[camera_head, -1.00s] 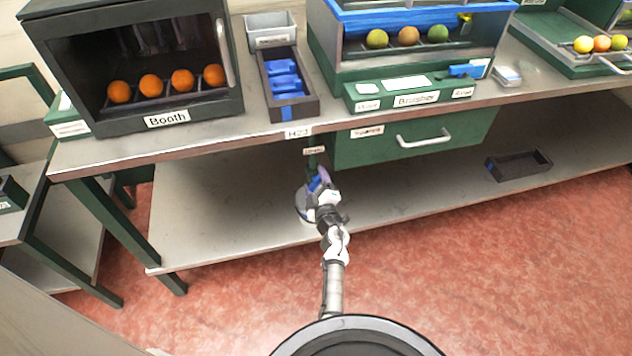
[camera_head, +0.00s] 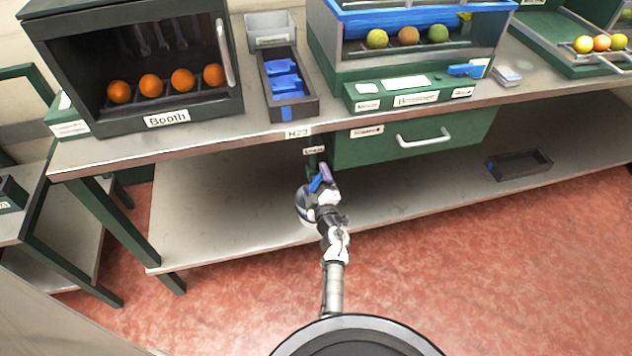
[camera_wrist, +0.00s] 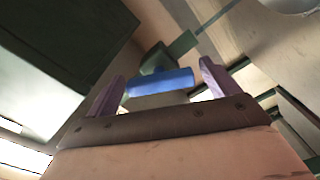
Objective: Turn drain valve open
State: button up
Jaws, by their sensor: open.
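The drain valve shows a blue handle (camera_head: 315,183) under the bench, below a small label (camera_head: 314,151) and left of the green drawer. In the wrist view the blue handle (camera_wrist: 160,82) is a bar lying crosswise in front of a dark green block (camera_wrist: 157,59). My gripper (camera_head: 325,177) is at the valve, its purple fingers partly seen. In the wrist view my gripper (camera_wrist: 162,69) is open, one finger near each end of the bar. The left finger overlaps or nearly meets the bar's left end; contact is unclear. A small gap shows at the right.
A round grey pan (camera_head: 302,203) sits on the lower shelf (camera_head: 225,215) below the valve, partly hidden by my gripper. The bench edge (camera_head: 230,137) and green drawer (camera_head: 410,138) are close above. A dark tray (camera_head: 519,165) lies right on the shelf; the shelf between is bare.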

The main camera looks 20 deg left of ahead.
jog(key=p+v, duration=0.1)
jog(key=v, duration=1.2)
jog(key=shift+s+d, duration=0.25)
